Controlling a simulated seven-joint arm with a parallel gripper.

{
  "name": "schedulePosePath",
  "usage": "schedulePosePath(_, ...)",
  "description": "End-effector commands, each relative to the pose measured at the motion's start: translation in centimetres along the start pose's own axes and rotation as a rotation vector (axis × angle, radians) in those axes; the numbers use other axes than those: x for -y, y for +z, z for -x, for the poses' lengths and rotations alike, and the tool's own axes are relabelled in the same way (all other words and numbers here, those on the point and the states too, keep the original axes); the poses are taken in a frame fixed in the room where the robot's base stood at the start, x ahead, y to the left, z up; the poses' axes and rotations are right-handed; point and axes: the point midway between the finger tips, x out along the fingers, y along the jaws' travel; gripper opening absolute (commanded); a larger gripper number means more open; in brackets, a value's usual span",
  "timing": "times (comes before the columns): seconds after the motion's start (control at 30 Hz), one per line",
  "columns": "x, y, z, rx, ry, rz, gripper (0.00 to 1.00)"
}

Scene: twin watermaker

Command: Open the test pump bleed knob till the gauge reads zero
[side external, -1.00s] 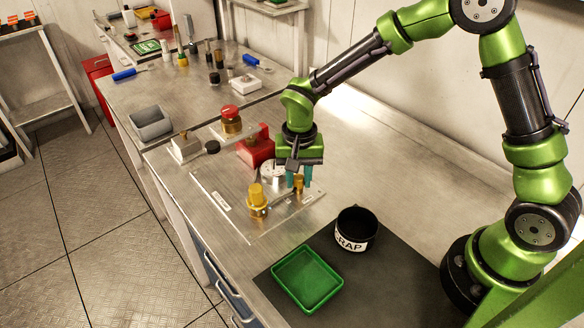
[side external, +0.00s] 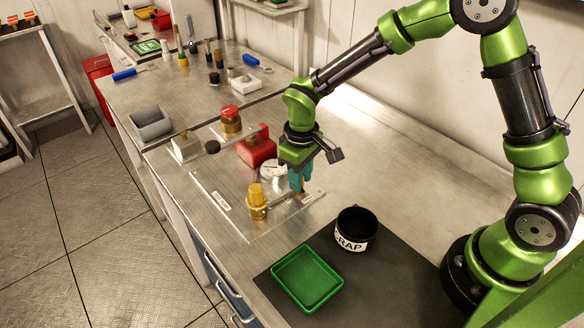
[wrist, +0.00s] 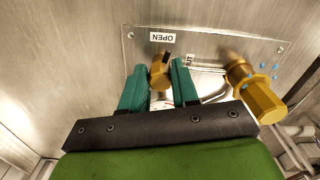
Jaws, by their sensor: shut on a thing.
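My gripper (side external: 300,186) points down at the right part of the test pump plate (side external: 228,212). Its teal fingers are shut on the small brass bleed knob (wrist: 159,76), which shows between them in the wrist view. A dark mark on the knob lies on the side toward the OPEN label (wrist: 162,37). In the side view the fingers hide the knob. The round white gauge (side external: 271,168) is just left of my gripper and partly covered by it; its reading is too small to tell. A larger brass fitting (side external: 257,204) stands left of the knob; it also shows in the wrist view (wrist: 262,103).
The red pump block (side external: 257,150) stands behind the gauge. A black SCRAP pot (side external: 355,243) and a green tray (side external: 307,280) are on the dark mat in front. Blue droplets (wrist: 262,72) show near the larger fitting. The bench to the right is clear.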

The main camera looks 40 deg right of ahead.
Motion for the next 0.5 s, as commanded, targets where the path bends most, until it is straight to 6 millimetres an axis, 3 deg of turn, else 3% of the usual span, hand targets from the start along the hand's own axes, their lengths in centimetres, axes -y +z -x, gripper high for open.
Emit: schedulePosePath(0.5,-0.29,-0.1,0.02,-0.002,0.002,0.39,0.01)
